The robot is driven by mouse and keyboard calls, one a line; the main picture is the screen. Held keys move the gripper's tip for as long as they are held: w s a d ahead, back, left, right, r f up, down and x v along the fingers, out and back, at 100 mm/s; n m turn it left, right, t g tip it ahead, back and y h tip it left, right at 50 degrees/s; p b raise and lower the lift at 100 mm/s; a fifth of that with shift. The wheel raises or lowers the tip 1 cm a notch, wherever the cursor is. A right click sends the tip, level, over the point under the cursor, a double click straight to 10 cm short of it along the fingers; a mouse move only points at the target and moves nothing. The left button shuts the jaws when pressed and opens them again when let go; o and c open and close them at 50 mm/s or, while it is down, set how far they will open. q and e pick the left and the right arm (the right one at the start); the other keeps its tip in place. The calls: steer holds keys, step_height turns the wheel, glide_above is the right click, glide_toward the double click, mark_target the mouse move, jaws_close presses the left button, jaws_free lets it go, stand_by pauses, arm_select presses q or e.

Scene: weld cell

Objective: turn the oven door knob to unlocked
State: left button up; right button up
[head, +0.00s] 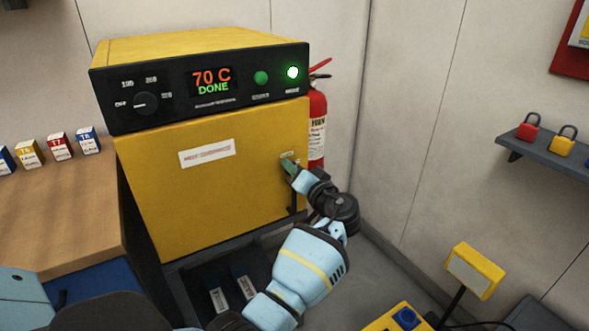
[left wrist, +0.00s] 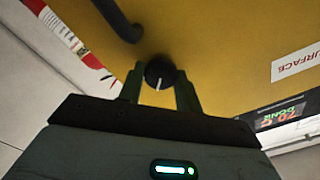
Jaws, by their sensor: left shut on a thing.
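The yellow oven door (head: 200,215) is closed, with the display above reading 70 C DONE in the head view. The small black door knob (left wrist: 160,73) shows in the left wrist view, with a white pointer line running nearly straight down in that picture. My left gripper (head: 289,164) is at the door's upper right and covers the knob in the head view. In the wrist view the left gripper (left wrist: 159,88) has its green fingers on both sides of the knob, shut on it. The knob's lock markings cannot be read. My right gripper is not in view.
A dark door handle (head: 293,200) is just below my left gripper. A red fire extinguisher (head: 317,125) stands to the right of the oven. A wooden bench (head: 55,210) with small boxes is at left. A shelf (head: 548,149) with padlocks is at right.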

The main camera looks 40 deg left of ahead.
arm_select(q)
steer(key=m+p, duration=0.1)
steer(key=m, duration=0.2)
steer(key=shift+r, duration=0.15)
steer(key=shift+m+p, duration=0.3)
steer(key=shift+m, duration=0.6)
steer(key=m+p, duration=0.1)
steer(key=m, duration=0.2)
steer(key=shift+w, duration=0.1)
steer(key=shift+f+m+p, duration=0.2)
steer(key=shift+m+p, duration=0.2)
steer(key=shift+m, duration=0.3)
steer(key=o, duration=0.9)
steer(key=shift+f, duration=0.1)
steer(key=shift+d, duration=0.1)
